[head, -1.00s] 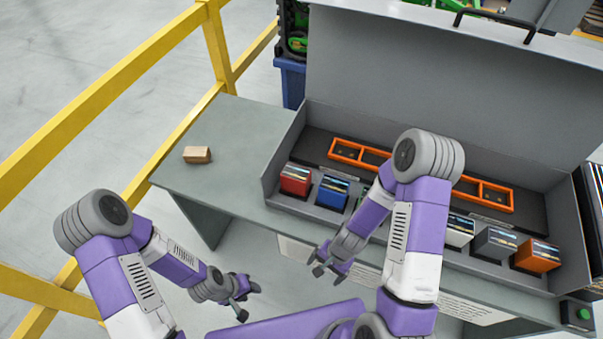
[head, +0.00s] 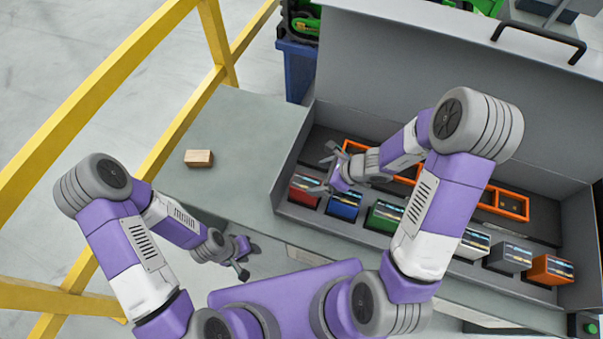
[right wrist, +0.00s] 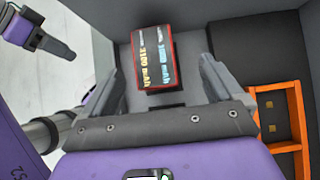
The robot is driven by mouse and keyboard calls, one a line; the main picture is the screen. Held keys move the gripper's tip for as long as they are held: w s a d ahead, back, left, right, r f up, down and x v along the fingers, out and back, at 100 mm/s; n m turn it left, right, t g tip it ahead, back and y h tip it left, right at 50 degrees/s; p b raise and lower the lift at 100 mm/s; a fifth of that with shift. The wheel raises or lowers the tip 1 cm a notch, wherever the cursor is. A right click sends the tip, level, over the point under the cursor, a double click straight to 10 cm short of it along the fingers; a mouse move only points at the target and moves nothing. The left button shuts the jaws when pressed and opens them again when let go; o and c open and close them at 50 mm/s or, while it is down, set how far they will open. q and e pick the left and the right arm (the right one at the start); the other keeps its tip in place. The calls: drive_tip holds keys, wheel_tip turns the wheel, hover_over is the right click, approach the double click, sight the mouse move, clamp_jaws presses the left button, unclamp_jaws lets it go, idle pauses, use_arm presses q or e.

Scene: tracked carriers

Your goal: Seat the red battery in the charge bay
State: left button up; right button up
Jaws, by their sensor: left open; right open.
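The red battery (head: 304,191) stands at the left end of the front row in the grey case. In the right wrist view the red battery (right wrist: 153,50) shows its dark, lettered face between my finger lines. My right gripper (head: 325,170) is open and empty, just above and beside it. I cannot tell whether the fingers touch it. Orange frames with compartments lie behind the row; the left frame (head: 348,146) is partly hidden by my right arm, and I cannot tell which is the charge bay. My left gripper (head: 249,261) is open and empty, in front of the table.
A blue battery (head: 343,204) and a green battery (head: 384,216) stand right of the red one. White, grey and orange batteries (head: 551,269) follow farther right. The case walls and raised lid (head: 400,70) bound the space. A wooden block (head: 199,158) lies on the otherwise clear left tabletop.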

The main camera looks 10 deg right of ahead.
sight(306, 183)
drive_tip(key=shift+a+f, duration=0.35)
drive_tip(key=shift+f, duration=0.1)
drive_tip(key=x, duration=0.1)
drive_tip(key=b+x, duration=0.1)
drive_tip(key=x, duration=0.1)
drive_tip(key=b+x, duration=0.1)
drive_tip(key=x, duration=0.1)
drive_tip(key=shift+s+a+f, duration=0.1)
drive_tip(key=shift+s+a, duration=0.1)
drive_tip(key=shift+s, duration=0.1)
drive_tip(key=shift+w+a+f, duration=0.15)
drive_tip(key=shift+a+f, duration=0.05)
drive_tip(key=shift+f, duration=0.05)
drive_tip(key=c, duration=1.6)
drive_tip(key=shift+w+r, duration=0.1)
clamp_jaws()
drive_tip(key=shift+r, duration=0.1)
